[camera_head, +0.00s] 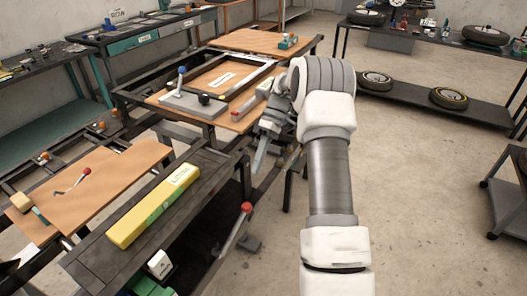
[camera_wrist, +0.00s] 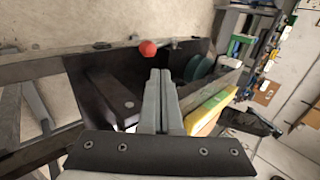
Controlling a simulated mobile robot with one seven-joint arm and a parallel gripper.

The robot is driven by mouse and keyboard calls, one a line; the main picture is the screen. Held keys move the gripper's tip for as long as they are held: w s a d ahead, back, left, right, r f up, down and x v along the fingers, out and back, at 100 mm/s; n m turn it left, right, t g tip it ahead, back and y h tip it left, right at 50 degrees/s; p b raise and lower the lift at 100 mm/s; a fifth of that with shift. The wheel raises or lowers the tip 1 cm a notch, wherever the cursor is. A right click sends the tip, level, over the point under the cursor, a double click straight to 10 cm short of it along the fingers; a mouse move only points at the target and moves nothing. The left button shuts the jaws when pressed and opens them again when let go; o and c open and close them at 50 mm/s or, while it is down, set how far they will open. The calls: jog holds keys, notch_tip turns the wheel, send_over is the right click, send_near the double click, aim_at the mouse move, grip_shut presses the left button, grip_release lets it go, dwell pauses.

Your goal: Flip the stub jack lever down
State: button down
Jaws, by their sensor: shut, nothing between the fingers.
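In the wrist view a red ball knob (camera_wrist: 147,48) appears just beyond and slightly left of my fingertips, with a visible gap in the picture. My gripper (camera_head: 257,172) hangs above and to the right of the lever, pointing down. In the wrist view its fingers (camera_wrist: 159,76) are together and empty. The lever's base is partly hidden.
A yellow-green box (camera_head: 152,206) lies on the dark bench (camera_head: 95,262) left of the lever. Another red-knobbed lever (camera_head: 87,172) lies on a wooden board at left. A blue-knobbed lever (camera_head: 182,71) stands on a plate behind. Open floor lies to the right.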

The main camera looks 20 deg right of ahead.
jog(key=shift+d+f+v, duration=0.1)
jog(key=shift+f+v, duration=0.05)
jog(key=shift+v, duration=0.85)
jog(key=shift+d+f+v, duration=0.1)
jog(key=shift+d+v, duration=0.05)
jog(key=shift+v, duration=0.8)
jog(key=shift+w, duration=0.15)
jog(key=s+a+r+m+t+h, duration=0.2)
jog(key=s+a+r, duration=0.25)
jog(key=r, duration=0.35)
jog(key=s+a+r+m+t+h, duration=0.1)
jog(key=s+a+r+t+h, duration=0.15)
jog(key=s+a+r, duration=0.35)
jog(key=s+a+r+m+t+h, duration=0.1)
jog(key=s+m+t, duration=0.1)
jog(key=s, duration=0.6)
jog(key=s+a+m+t+h, duration=0.1)
jog(key=s+t, duration=0.3)
jog(key=s, duration=0.4)
jog(key=shift+a+r+m, duration=0.4)
jog(key=shift+a+m, duration=0.2)
jog(key=shift+a, duration=0.1)
